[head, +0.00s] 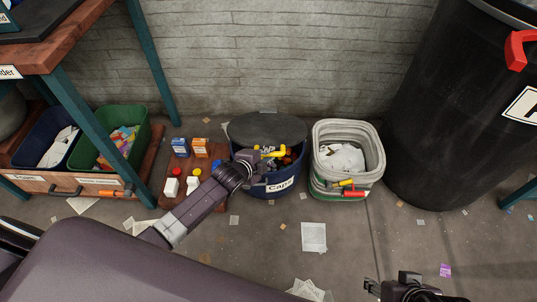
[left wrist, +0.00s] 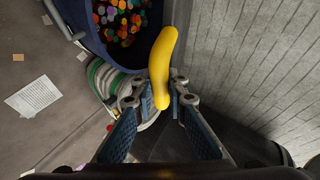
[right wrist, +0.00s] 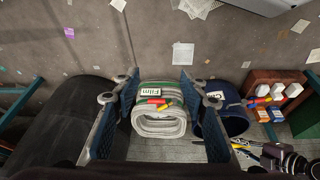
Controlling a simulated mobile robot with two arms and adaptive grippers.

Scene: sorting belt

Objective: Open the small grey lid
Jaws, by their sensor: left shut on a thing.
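The small grey lid (head: 266,129) is a dark round disc on the blue caps bin (head: 284,187). It stands tilted up at the bin's back, and caps (head: 288,160) show below it. My left gripper (head: 264,156) is at the bin's opening, shut on a yellow curved handle (head: 272,152). The handle (left wrist: 163,65) lies between the fingers in the left wrist view, with many coloured caps (left wrist: 122,18) beside it. Where the handle joins the lid is hidden. My right gripper (right wrist: 158,88) is open and empty, away at the lower right of the head view (head: 398,290).
A film bin (head: 319,143) with a pale rim and red and yellow handles stands right of the caps bin. A large black bin (head: 435,110) is farther right. Small boxes (head: 200,148) and trays stand left. Paper scraps litter the open floor in front.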

